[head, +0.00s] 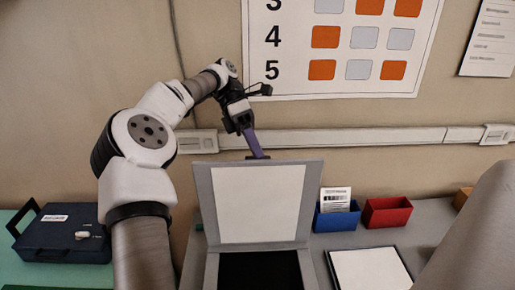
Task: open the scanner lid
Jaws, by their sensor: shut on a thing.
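The scanner's grey lid (202,200) stands raised and near upright, with its white inner face (258,204) toward me. The dark scanner bed (260,272) lies uncovered in front of it, cut off by the bottom of the view. My gripper (257,151) is at the middle of the lid's top edge, coming down from above and behind. It is shut on the lid at a small dark piece on that edge. The exact contact of the fingertips is small and partly hidden.
A blue case (62,236) sits on a green surface at left. Right of the scanner are a blue bin (337,219) with a card, a red bin (387,213) and a white sheet (370,270). A wall rail (360,137) runs behind the lid.

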